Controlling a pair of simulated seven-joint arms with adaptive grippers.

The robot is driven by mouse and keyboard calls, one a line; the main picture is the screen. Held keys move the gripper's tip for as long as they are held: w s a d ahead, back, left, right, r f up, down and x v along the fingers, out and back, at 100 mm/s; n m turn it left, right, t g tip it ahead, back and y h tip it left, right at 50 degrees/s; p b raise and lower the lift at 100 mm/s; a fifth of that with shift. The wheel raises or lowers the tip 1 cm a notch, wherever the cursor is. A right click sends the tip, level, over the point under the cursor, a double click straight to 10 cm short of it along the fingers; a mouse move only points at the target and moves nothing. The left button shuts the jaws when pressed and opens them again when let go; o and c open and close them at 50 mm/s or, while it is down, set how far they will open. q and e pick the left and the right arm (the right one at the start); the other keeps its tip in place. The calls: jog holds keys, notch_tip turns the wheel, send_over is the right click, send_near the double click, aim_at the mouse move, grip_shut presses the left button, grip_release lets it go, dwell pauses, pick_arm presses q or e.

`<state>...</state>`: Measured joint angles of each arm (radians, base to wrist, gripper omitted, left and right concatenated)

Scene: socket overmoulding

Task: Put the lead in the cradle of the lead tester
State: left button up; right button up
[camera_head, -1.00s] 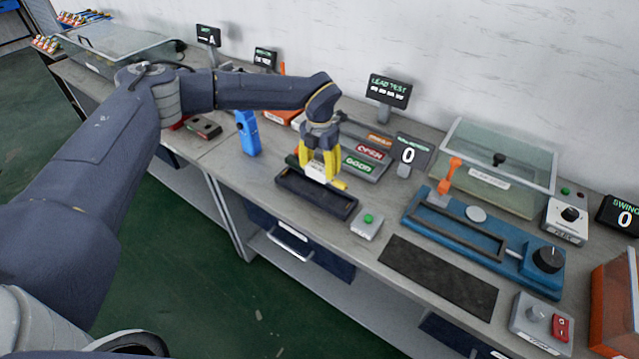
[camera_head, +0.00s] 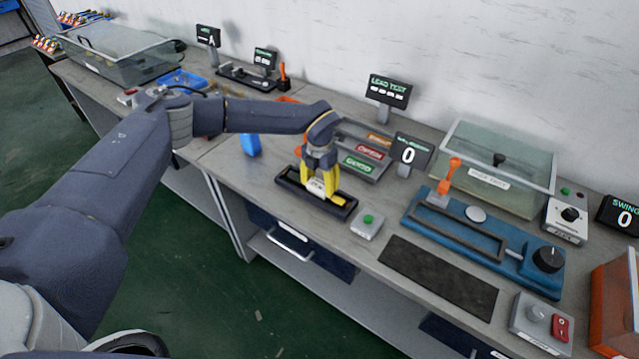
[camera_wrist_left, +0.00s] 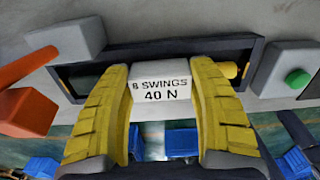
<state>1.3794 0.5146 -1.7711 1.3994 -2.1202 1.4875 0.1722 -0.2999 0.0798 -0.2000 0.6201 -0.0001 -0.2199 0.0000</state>
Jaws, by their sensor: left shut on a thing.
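My left gripper (camera_head: 322,190) has yellow fingers and is shut on the lead. The lead's white label (camera_wrist_left: 160,85), reading "8 SWINGS 40 N", sits between the fingers in the left wrist view. A yellow end of the lead (camera_wrist_left: 230,70) sticks out to the right; the fingers hide much of the rest. The long black cradle (camera_head: 288,183) lies on the bench below the lead test display (camera_head: 390,90). The lead is low over or inside the cradle, roughly along its length; I cannot tell whether it touches the bottom. My right gripper is out of view.
A box with a green button (camera_head: 367,223) stands right of the cradle. Behind are labelled bins (camera_head: 362,163) and a counter display (camera_head: 409,153). A blue fixture (camera_head: 470,245) and a dark mat (camera_head: 438,273) lie farther right. A blue object (camera_head: 250,145) stands left.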

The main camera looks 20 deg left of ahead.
aim_at(319, 183)
pick_arm(q)
jog(key=o, duration=1.2)
jog(key=shift+f, duration=0.15)
jog(key=shift+c, duration=0.2)
notch_tip(319, 183, up, 12)
